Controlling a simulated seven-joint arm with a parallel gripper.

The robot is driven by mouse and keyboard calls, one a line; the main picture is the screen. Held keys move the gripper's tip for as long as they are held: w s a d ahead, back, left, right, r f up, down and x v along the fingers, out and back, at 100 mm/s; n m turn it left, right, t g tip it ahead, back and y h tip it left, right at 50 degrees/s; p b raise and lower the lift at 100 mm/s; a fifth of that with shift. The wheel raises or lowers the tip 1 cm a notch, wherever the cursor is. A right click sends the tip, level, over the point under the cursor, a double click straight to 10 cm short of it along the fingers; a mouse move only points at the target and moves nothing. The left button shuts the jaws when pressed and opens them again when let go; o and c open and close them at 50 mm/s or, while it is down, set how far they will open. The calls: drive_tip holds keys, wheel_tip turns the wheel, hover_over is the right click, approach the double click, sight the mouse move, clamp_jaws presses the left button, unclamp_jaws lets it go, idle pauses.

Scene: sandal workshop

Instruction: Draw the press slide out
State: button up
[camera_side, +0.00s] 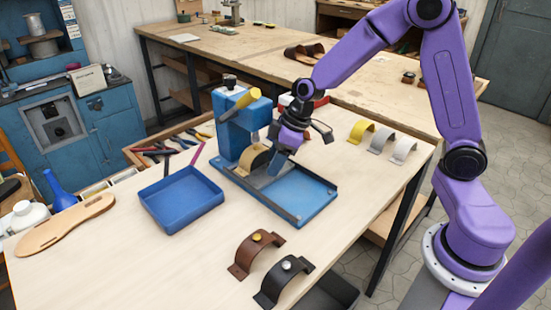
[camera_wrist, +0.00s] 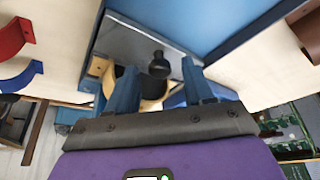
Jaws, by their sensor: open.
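The blue press (camera_side: 233,135) with its yellow lever stands mid-table in the side view, on a long blue base (camera_side: 305,194) with dark rails reaching to the right. The press slide, a grey plate (camera_wrist: 128,38), shows in the wrist view with a black knob (camera_wrist: 158,66) standing on it. A tan arched strap (camera_side: 254,159) sits under the press head. My gripper (camera_side: 280,162) is low over the base, just right of the strap. In the wrist view my gripper (camera_wrist: 158,72) is open, fingers on either side of the knob, with no clear contact. The knob is hidden in the side view.
An empty blue tray (camera_side: 181,199) lies left of the press. Tools fill a wooden box behind the tray. The right part of the base is clear.

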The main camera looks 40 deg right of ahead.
drive_tip(key=shift+c, duration=0.3)
clamp_jaws()
drive_tip(key=s, duration=1.3)
drive_tip(key=shift+a, duration=0.1)
drive_tip(key=shift+o, duration=0.3)
unclamp_jaws()
drive_tip(key=shift+r, duration=0.1)
drive_tip(key=shift+s+r, duration=0.1)
drive_tip(key=shift+r, duration=0.45)
drive_tip(key=v, duration=1.6)
drive_tip(key=shift+d, duration=0.25)
